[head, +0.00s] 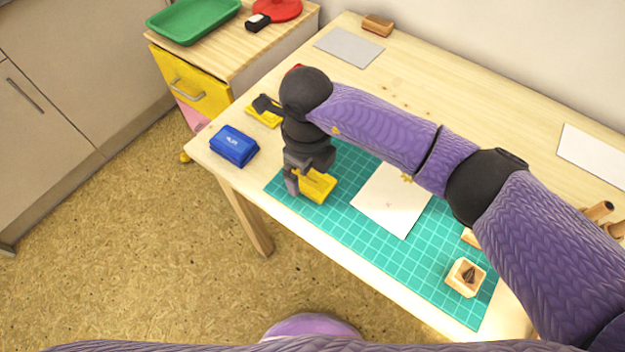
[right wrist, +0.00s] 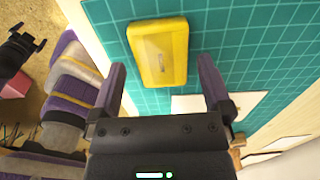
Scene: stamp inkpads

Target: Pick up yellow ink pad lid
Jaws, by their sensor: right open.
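In the right wrist view the gripper (right wrist: 162,66) is open, with the yellow piece ahead between the finger lines and nothing held.
A blue ink pad (head: 234,146) is at the table's left edge. A yellow and black item (head: 262,115) lies behind my right wrist. White paper (head: 392,200) and a wooden stamp (head: 466,277) lie on the green mat (head: 430,250). A grey sheet (head: 348,47) is at the back.

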